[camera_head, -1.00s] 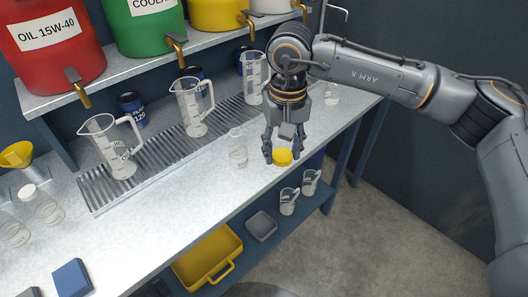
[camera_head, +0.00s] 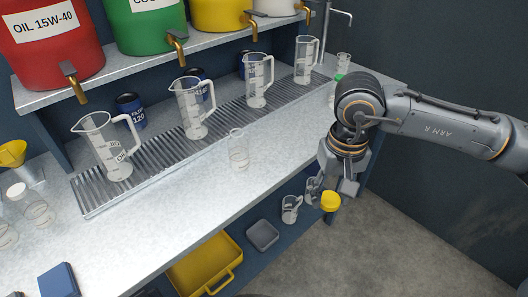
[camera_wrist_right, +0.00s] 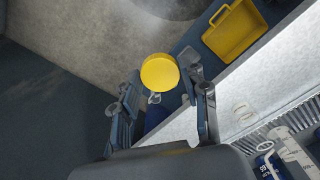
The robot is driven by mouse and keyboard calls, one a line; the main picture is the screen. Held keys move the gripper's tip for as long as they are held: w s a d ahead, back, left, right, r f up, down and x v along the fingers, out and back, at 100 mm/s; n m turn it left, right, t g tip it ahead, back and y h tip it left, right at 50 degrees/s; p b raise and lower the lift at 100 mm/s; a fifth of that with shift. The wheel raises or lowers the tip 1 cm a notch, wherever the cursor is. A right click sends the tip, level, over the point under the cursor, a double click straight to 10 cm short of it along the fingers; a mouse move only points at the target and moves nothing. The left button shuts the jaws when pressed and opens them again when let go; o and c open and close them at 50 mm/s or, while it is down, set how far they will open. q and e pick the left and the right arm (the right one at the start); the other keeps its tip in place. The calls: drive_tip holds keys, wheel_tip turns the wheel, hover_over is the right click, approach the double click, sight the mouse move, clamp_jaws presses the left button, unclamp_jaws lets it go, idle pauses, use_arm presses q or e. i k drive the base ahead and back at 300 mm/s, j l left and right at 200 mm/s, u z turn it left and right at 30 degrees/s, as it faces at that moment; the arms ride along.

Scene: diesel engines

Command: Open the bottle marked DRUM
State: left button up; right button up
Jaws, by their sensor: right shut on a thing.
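My right gripper (camera_head: 340,184) hangs past the front edge of the bench, fingers pointing down. It is shut on a yellow cap (camera_head: 330,201), held in the air at its fingertips. The cap also shows in the right wrist view (camera_wrist_right: 160,72), between the two fingers. A clear bottle (camera_head: 238,152) stands upright on the bench with no cap visible on it, apart from the gripper. I cannot read a DRUM marking on any bottle. My left gripper is not in view.
Several clear jugs (camera_head: 192,108) stand on the grated tray (camera_head: 88,197) behind. Coloured drums with taps, including a red one (camera_head: 50,45), sit on the upper shelf. A yellow bin (camera_head: 205,262) and grey tray (camera_head: 262,235) are below. The bench centre is mostly clear.

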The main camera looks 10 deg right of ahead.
sight(238, 144)
drive_tip(key=i+l+u, duration=0.15)
drive_tip(key=u, duration=0.2)
drive_tip(key=i+l+u, duration=0.15)
drive_tip(key=l+u, duration=0.5)
drive_tip(key=i, duration=0.05)
